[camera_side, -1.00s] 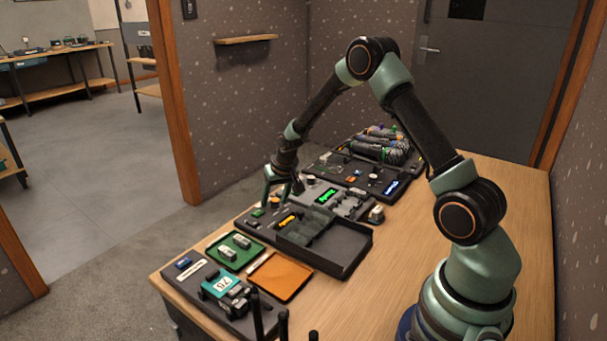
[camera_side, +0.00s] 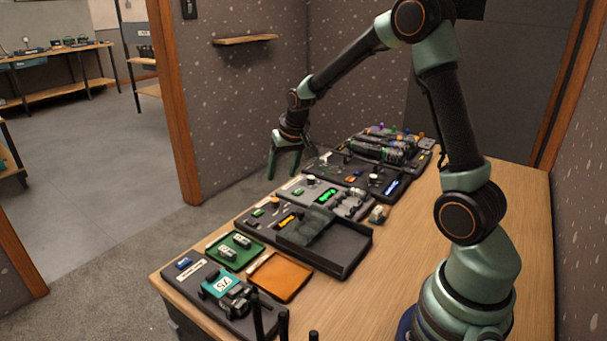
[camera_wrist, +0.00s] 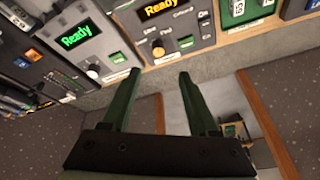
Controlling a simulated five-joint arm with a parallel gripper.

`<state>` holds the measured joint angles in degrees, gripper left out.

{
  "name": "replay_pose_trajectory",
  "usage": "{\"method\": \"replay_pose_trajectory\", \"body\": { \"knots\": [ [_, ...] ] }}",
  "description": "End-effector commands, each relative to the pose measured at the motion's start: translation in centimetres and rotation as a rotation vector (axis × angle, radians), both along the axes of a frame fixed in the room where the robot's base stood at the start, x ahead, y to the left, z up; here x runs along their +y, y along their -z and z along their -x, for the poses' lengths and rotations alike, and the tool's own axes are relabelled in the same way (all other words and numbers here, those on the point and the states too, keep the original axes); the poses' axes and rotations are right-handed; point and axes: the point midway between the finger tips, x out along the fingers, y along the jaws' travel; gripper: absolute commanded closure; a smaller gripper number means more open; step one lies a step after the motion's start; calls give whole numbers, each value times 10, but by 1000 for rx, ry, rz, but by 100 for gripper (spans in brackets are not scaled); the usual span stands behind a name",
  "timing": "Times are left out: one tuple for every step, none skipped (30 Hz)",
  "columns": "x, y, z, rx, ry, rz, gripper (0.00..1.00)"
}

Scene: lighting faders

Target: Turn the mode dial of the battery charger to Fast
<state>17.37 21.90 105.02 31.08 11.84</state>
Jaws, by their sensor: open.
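Two panels with dials show; I cannot tell for sure which is the battery charger. One has a green "Ready" display (camera_wrist: 75,37) and a pale round dial (camera_wrist: 93,72); this display also shows in the side view (camera_side: 327,196). The other has an orange "Ready" display (camera_wrist: 158,8) and a brownish dial (camera_wrist: 158,50), with lettering around it too small to read surely. My gripper (camera_wrist: 158,74) is open and empty. In the side view my gripper (camera_side: 284,175) hangs above the panels' far-left edge, apart from both dials.
A dark open tray (camera_side: 345,255), an orange tray (camera_side: 281,276) and a green tray (camera_side: 234,250) lie nearer the camera. A panel with a blue display (camera_side: 392,187) and a rack of cylinders (camera_side: 385,148) stand farther back. The wooden table's right side is clear.

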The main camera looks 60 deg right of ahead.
Motion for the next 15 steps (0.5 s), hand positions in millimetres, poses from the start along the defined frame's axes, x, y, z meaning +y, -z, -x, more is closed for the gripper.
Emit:
{"method": "replay_pose_trajectory", "body": {
  "knots": [
    [1,-3,1,0,0,0,39],
    [1,-4,2,0,0,0,39],
    [1,-5,2,0,0,0,39],
    [1,-5,2,0,0,0,39],
    [1,-6,2,0,0,0,39],
    [1,-6,3,1,0,0,39],
    [1,-6,3,1,0,0,39],
    [1,-6,3,1,0,0,39],
    [1,-6,3,1,0,0,39],
    [1,-6,3,1,0,0,39],
    [1,-6,3,1,0,0,39],
    [1,-6,3,1,0,0,39],
    [1,-5,2,1,-2,0,39],
    [1,-6,2,3,-7,1,39],
    [0,-6,0,10,-21,5,39]
  ]
}}
